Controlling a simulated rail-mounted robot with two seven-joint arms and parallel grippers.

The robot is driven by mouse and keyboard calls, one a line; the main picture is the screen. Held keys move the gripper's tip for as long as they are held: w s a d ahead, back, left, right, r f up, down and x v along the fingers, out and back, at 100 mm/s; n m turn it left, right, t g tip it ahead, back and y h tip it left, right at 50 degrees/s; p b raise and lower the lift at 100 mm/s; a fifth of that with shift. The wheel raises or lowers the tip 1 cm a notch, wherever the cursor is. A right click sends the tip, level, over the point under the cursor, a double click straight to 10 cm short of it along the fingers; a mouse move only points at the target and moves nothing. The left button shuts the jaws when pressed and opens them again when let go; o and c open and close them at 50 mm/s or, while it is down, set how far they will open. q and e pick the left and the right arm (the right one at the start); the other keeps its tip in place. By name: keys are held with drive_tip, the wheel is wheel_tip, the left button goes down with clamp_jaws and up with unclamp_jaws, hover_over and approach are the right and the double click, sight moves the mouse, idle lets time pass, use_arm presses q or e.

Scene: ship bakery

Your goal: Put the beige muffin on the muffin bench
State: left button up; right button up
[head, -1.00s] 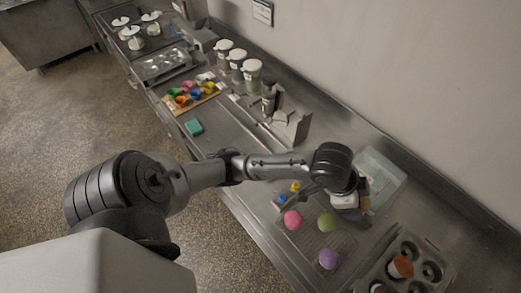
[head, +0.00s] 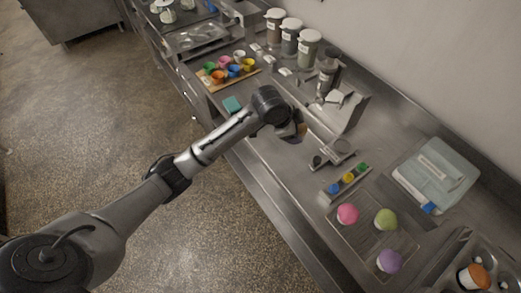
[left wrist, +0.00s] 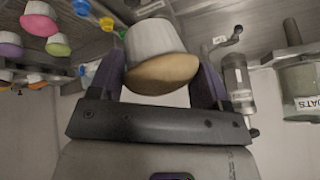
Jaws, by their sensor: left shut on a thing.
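My left gripper (left wrist: 165,90) is shut on the beige muffin (left wrist: 162,72), which has a tan top and a white paper cup. The muffin is held between the two fingers and looks upside down in the left wrist view. In the head view the gripper (head: 297,132) is over the steel counter, left of the small scale, with the muffin mostly hidden by the wrist. A pink muffin (head: 348,213), a green muffin (head: 386,219) and a purple muffin (head: 389,261) stand on a wire rack (head: 366,237). I cannot tell which surface is the muffin bench. My right gripper is not in view.
Lidded canisters (head: 309,48) line the wall. Bare counter (head: 270,170) lies left of the scale.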

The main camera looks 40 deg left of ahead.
use_arm(q)
drive_tip(key=w+a+f+m+b, duration=0.2)
drive_tip(key=w+a+f+b, duration=0.25)
drive_tip(key=w+f, duration=0.3)
drive_tip(key=shift+m, duration=0.3)
drive_tip(key=s+a+f, duration=0.1)
drive_tip(key=a+f, duration=0.1)
drive_tip(key=a, duration=0.1)
drive_tip(key=s+a+f, duration=0.1)
drive_tip(key=a+f, duration=0.2)
drive_tip(key=a, duration=0.1)
drive_tip(key=s+a+f+b, duration=0.1)
drive_tip(key=s+a+f, duration=0.1)
drive_tip(key=a, duration=0.1)
drive_tip(key=shift+a+f, duration=0.25)
drive_tip(key=shift+f, duration=2.2)
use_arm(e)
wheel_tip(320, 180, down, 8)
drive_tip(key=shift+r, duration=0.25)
use_arm(q)
drive_tip(key=shift+f, duration=0.1)
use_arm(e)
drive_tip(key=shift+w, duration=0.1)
use_arm(q)
drive_tip(key=o, duration=0.7)
drive_tip(key=shift+o, duration=0.2)
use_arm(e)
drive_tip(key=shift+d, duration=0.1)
